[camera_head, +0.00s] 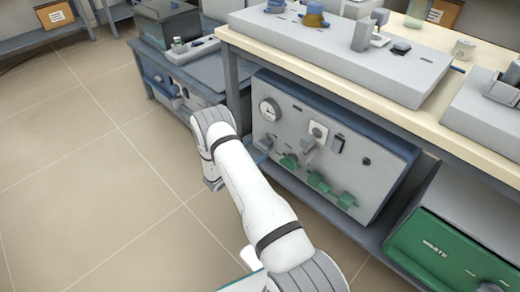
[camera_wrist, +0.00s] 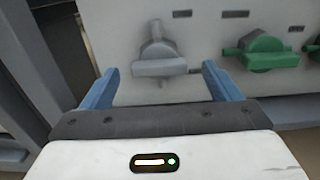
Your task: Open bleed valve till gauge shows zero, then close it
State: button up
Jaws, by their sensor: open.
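A grey panel box (camera_head: 320,135) stands on the lower shelf of the bench. A green valve handle (camera_wrist: 265,53) is to the right. Several green handles (camera_head: 318,182) show along the panel's lower part. My arm hides most of my gripper in the head view.
A grey upright (camera_wrist: 30,70) stands close left of my gripper. The bench top (camera_head: 300,50) overhangs the panel. The tiled floor (camera_head: 90,190) at left is clear.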

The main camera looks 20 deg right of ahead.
aim_at(260, 147)
jog(key=shift+b+x, duration=0.45)
jog(key=shift+x, duration=1.65)
jog(key=shift+c, duration=0.4)
jog(key=c, duration=0.9)
jog(key=shift+a, duration=0.2)
jog(key=shift+d, duration=0.2)
